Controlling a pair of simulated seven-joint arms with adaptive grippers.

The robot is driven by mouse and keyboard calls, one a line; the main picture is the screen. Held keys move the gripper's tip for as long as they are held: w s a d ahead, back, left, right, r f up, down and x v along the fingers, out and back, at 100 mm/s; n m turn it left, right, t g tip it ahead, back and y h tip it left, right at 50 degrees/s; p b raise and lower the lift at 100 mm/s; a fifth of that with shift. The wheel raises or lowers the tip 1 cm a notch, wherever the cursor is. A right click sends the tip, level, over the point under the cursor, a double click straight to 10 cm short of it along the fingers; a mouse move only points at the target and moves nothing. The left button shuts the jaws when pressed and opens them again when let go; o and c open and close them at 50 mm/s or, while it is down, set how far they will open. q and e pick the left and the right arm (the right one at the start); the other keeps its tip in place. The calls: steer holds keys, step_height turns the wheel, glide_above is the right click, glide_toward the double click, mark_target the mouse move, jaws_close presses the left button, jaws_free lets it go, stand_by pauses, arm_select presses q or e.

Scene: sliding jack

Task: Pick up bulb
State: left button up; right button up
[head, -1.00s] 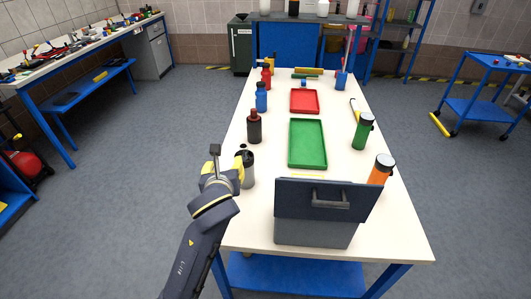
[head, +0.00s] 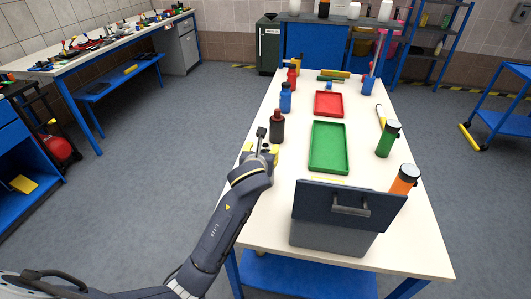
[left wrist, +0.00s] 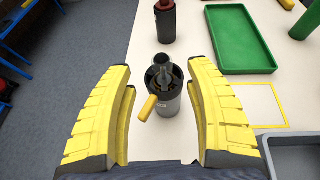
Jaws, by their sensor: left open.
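I cannot make out a bulb for certain. A dark grey cylindrical container (left wrist: 168,102) stands upright on the white table. A rounded grey piece (left wrist: 161,60) sits at its top, and a short yellow handle-like piece (left wrist: 148,108) sticks out in front; I cannot tell whether either belongs to the bulb. My left gripper (left wrist: 160,78) is open, its yellow fingers apart on either side of the container, with a visible gap. In the head view, my left gripper (head: 261,151) is at the table's left edge and largely hides the container. My right gripper is not in view.
A dark bottle with a red top (head: 277,128) stands just beyond the gripper. A green tray (head: 328,147) and a red tray (head: 329,104) lie mid-table. A grey lidded box (head: 335,238), an orange bottle (head: 404,180) and a green bottle (head: 387,140) are to the right.

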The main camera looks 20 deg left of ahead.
mark_target(265, 146)
arm_select(q)
steer(key=shift+x, duration=3.1)
steer(key=shift+d, duration=0.1)
steer(key=shift+c, duration=0.2)
steer(key=c, duration=1)
